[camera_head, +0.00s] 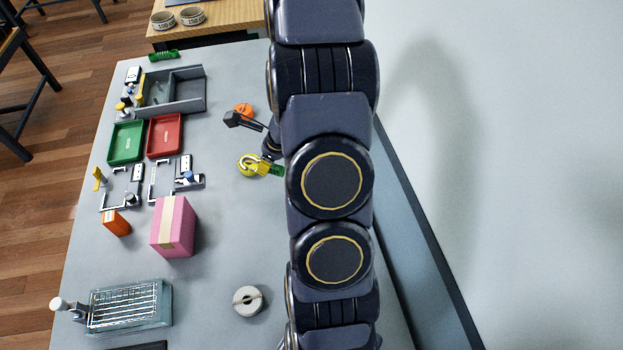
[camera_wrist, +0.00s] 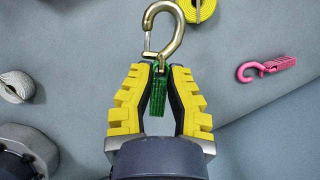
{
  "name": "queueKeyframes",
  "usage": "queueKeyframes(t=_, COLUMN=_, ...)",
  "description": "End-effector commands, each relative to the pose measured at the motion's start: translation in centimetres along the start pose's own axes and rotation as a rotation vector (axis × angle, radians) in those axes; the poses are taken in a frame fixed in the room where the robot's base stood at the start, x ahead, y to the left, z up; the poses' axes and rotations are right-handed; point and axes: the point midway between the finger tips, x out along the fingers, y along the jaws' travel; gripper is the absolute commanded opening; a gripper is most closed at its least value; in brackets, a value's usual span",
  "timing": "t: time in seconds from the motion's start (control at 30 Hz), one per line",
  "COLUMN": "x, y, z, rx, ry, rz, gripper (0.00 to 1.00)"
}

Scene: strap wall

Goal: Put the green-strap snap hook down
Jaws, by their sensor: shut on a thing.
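The green-strap snap hook (camera_wrist: 164,32) has a gold metal hook and a short green strap (camera_wrist: 158,92). In the wrist view my gripper (camera_wrist: 158,72) has its yellow-padded fingers closed on the strap just below the hook. The hook points up in the picture, away from my gripper. In the head view the green strap (camera_head: 277,170) shows at the left edge of my arm, with the hook in front of a yellow strap roll (camera_head: 243,171). My arm hides my gripper there. I cannot tell how high the hook is.
A pink snap hook (camera_wrist: 268,68) lies right of my gripper in the wrist view. A pale strap roll (camera_wrist: 16,86) lies at left.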

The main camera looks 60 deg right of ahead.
Motion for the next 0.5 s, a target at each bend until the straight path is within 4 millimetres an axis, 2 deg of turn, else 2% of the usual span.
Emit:
queueKeyframes(t=0.03, x=-0.4, y=-1.8, z=-1.8, rx=0.039, ry=0.003, rz=-0.016, gripper=0.00)
queueKeyframes(t=0.2, x=-1.3, y=-5.3, z=-6.3, rx=0.123, ry=-0.002, rz=-0.038, gripper=0.00)
queueKeyframes(t=0.33, x=-1.9, y=-6.7, z=-8.6, rx=0.162, ry=-0.010, rz=-0.045, gripper=0.00)
queueKeyframes(t=0.5, x=-1.8, y=-7.4, z=-10.1, rx=0.187, ry=-0.016, rz=-0.048, gripper=0.00)
